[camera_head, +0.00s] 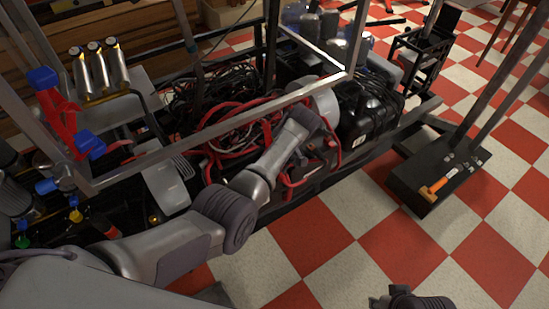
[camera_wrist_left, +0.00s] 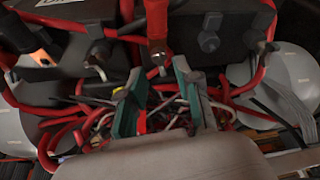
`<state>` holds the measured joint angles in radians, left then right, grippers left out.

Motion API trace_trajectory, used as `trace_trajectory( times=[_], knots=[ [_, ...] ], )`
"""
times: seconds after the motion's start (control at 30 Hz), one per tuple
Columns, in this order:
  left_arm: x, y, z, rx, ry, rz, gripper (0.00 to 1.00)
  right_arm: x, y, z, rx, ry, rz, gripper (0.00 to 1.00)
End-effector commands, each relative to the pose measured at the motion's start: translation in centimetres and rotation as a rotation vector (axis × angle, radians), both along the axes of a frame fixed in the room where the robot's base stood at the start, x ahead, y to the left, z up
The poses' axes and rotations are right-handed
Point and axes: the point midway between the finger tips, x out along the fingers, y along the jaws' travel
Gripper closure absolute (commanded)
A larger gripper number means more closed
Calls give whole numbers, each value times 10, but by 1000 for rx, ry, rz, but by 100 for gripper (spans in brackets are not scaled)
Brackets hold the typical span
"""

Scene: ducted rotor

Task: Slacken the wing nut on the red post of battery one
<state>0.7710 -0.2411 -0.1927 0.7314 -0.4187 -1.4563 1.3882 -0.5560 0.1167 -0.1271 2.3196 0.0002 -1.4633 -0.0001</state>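In the left wrist view, a red-sleeved lead or post (camera_wrist_left: 157,18) comes down to a brownish metal terminal (camera_wrist_left: 158,50) beside a dark battery case (camera_wrist_left: 225,50). I cannot clearly make out a wing nut's shape on it. My left gripper (camera_wrist_left: 156,78) has its two green fingers apart, just short of this terminal, with nothing visibly held. A grey bolt-like terminal (camera_wrist_left: 208,41) stands to the right. In the head view, my left wrist hides the gripper and much of the dark battery (camera_head: 322,157). My right gripper (camera_head: 405,299) is partly cut off at the bottom edge.
Red and black cables (camera_head: 225,135) crowd the area around the batteries. A metal frame bar (camera_head: 230,130) crosses above them. A black tank-like unit (camera_head: 368,112) stands to the right. A black stand base (camera_head: 435,178) holds an orange-handled tool (camera_head: 438,185).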

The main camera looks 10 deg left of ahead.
Motion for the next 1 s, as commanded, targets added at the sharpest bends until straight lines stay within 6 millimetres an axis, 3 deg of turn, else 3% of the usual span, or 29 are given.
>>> trace_trajectory(
  times=[0.1,0.3,1.0],
  knots=[
    [-4,-7,19,-2,-2,0,67,0,0,0,0,-1,0,67],
    [-8,-13,35,-1,1,-1,67,0,0,0,0,-1,0,67],
    [-8,-13,36,-1,2,-1,67,0,0,0,0,-1,0,67]
  ],
)
